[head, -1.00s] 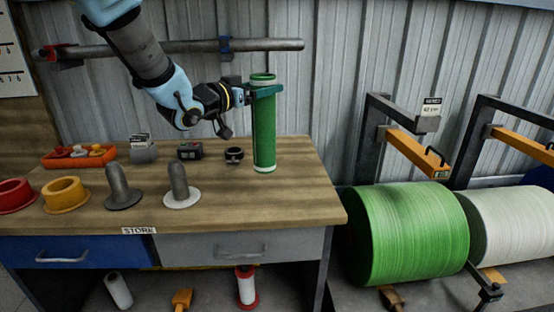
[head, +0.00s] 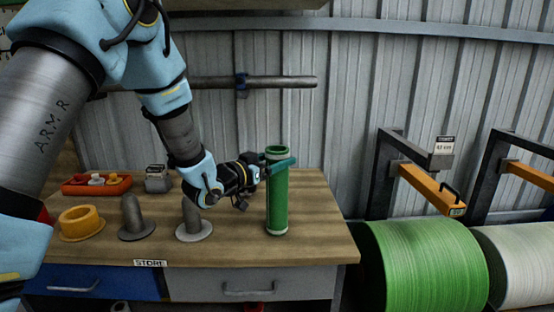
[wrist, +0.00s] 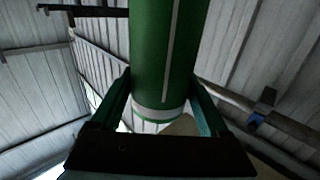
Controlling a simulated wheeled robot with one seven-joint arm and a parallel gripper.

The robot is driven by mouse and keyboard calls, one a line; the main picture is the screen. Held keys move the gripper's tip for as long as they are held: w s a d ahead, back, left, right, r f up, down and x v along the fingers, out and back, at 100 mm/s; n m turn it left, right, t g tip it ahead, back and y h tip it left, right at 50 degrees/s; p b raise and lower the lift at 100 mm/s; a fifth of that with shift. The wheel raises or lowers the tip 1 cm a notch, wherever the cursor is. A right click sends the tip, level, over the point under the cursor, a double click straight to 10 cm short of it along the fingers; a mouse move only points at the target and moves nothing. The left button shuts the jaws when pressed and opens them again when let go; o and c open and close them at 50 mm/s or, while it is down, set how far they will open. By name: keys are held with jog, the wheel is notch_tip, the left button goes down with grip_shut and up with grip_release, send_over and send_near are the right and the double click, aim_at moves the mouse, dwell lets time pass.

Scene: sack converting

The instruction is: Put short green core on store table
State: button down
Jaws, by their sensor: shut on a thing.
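The short green core (head: 277,207) is an upright green tube with pale rings at its ends. My gripper (head: 278,164) is shut on its upper part in the head view. In the wrist view the core (wrist: 165,45) passes between the two fingers of my gripper (wrist: 163,80). The store table (head: 310,238) has a wooden top and a STORE label on its front edge. The core's lower end shows against the right part of the tabletop. I cannot tell whether it touches the wood or hangs just above it.
A grey peg on a pale disc (head: 192,222), a dark peg (head: 133,218) and a yellow ring (head: 81,222) stand to the left. An orange tray (head: 96,185) lies behind them. Bare wood surrounds the core's right side. A green roll (head: 425,265) is beyond the table's right edge.

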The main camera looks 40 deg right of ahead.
grip_release()
jog(key=shift+r, duration=0.1)
jog(key=s+a+b, duration=0.1)
jog(key=a+b, duration=0.3)
jog(key=a, duration=0.8)
jog(key=w+a+f+n+t+y, duration=0.35)
jog(key=w+a+y, duration=0.3)
jog(key=a, duration=0.45)
jog(key=w+a+f+n+t+y, duration=0.4)
jog(key=w+a, duration=0.3)
jog(key=a, duration=0.4)
jog(key=s+a+f+n+g+y, duration=0.1)
jog(key=a+f+n+g+y, duration=0.15)
jog(key=a, duration=0.35)
jog(key=s+a+f+n+g+y, duration=0.1)
jog(key=s+a+n+y, duration=0.15)
jog(key=a, duration=0.35)
jog(key=s+a+n+g+y, duration=0.2)
jog(key=s+a+n+g, duration=0.1)
jog(key=s+a, duration=0.5)
jog(key=shift+s+f+g, duration=0.3)
jog(key=shift+s+g, duration=0.3)
jog(key=shift+s, duration=0.2)
